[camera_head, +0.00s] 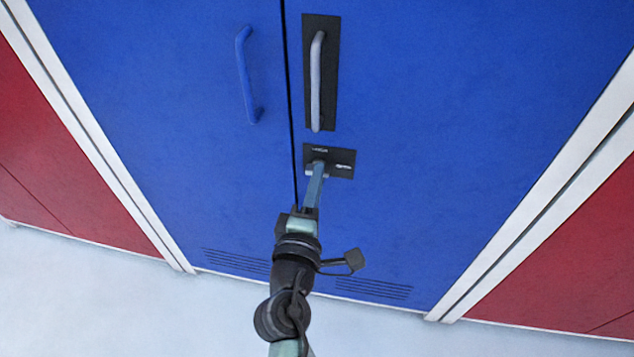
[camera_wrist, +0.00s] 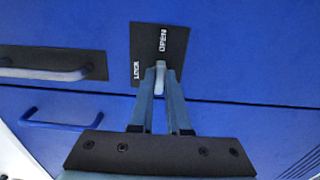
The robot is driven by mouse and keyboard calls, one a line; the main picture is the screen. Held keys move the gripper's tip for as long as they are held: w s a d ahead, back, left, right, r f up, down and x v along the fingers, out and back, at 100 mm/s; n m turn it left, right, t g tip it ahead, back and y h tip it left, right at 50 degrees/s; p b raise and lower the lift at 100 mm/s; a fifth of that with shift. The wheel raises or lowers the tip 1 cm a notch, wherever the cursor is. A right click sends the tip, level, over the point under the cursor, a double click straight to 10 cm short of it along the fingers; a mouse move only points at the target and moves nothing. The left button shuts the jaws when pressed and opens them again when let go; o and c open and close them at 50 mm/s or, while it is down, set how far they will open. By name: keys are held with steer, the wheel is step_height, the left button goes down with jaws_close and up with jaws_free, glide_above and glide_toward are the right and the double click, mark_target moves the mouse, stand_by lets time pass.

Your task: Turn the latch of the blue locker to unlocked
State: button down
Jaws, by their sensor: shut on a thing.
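The blue locker (camera_head: 430,110) fills the middle of the head view, its two doors closed together. The latch's black plate (camera_head: 345,172) sits on the right door below a grey handle; in the wrist view the plate (camera_wrist: 143,40) shows the words LOCK and OPEN. The small grey latch (camera_wrist: 160,78) lies between my fingertips in the wrist view. My gripper (camera_head: 316,178) reaches up to the plate from below and is shut on the latch; it also shows in the wrist view (camera_wrist: 160,82). The fingers partly cover the latch, and I cannot tell which word it points to.
A grey handle (camera_head: 316,85) on a black backing is above the latch plate. A blue handle (camera_head: 246,75) is on the left door. White posts (camera_head: 110,175) and red panels (camera_head: 55,160) flank the locker. The pale floor (camera_head: 120,310) in front looks clear.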

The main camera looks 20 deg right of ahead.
stand_by(0.5)
steer(key=c, duration=0.9)
jaws_free()
steer(key=v, duration=1.3)
